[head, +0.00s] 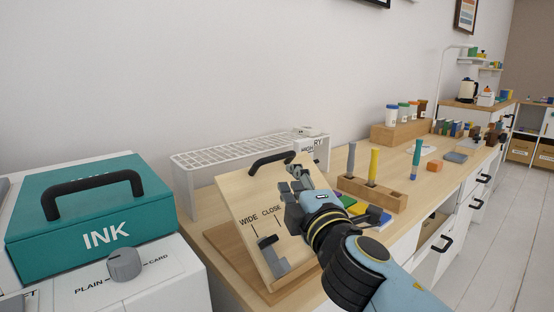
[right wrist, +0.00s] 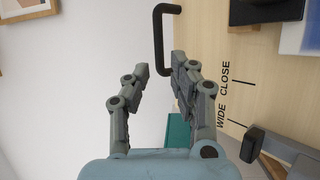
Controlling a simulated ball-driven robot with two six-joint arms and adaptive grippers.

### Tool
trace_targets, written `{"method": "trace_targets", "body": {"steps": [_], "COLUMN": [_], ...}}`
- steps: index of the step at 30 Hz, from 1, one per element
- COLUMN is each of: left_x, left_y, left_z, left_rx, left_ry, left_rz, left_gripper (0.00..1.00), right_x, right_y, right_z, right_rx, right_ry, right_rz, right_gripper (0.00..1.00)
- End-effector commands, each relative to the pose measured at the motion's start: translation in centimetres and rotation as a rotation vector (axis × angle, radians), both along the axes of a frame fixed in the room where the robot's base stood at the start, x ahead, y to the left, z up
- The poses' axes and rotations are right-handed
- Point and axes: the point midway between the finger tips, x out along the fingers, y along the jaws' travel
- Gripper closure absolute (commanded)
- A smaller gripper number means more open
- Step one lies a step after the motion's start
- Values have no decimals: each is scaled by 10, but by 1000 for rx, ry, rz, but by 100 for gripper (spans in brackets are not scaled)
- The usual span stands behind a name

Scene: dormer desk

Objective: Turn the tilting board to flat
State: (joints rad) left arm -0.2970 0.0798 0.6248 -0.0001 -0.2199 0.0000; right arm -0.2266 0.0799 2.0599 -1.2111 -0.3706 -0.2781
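The tilting board (head: 245,205) is a pale wooden panel standing tilted on a wooden base (head: 225,250). It carries the words WIDE and CLOSE, a grey-black lever (head: 270,250) low down, and a black bar handle (head: 271,160) at its upper edge. My right gripper (head: 296,182) is in front of the board's right part, below the handle. In the right wrist view my right gripper (right wrist: 159,68) is open and empty, with the handle (right wrist: 158,40) ahead of its fingertips. Its distance to the handle is hard to tell. My left gripper is out of view.
A teal INK box (head: 90,215) sits on a white machine with a PLAIN/CARD knob (head: 124,265) at left. A white rack (head: 235,155) stands behind the board. A wooden holder (head: 372,190) with upright tubes and coloured blocks are to its right.

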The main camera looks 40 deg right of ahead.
Motion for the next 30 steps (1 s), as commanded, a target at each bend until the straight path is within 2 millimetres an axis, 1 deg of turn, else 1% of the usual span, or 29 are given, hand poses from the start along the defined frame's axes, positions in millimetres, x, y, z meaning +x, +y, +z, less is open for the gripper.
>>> {"method": "trace_targets", "body": {"steps": [5,9,15,18,21,29,30], "left_x": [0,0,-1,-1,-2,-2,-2], "left_y": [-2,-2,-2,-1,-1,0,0], "left_z": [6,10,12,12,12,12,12], "left_rx": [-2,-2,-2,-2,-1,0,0], "left_ry": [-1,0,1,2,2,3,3], "left_rz": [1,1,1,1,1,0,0], "left_gripper": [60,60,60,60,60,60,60], "right_x": [26,54,85,94,98,99,99], "right_y": [-8,-17,-27,-30,-32,-32,-32], "right_z": [7,9,11,11,11,11,11], "right_rx": [-12,-10,-8,-7,-7,-6,-6], "right_ry": [-5,-4,-3,-2,-1,0,0], "right_rz": [4,3,3,2,2,2,2], "right_gripper": [76,76,76,76,76,76,82]}}
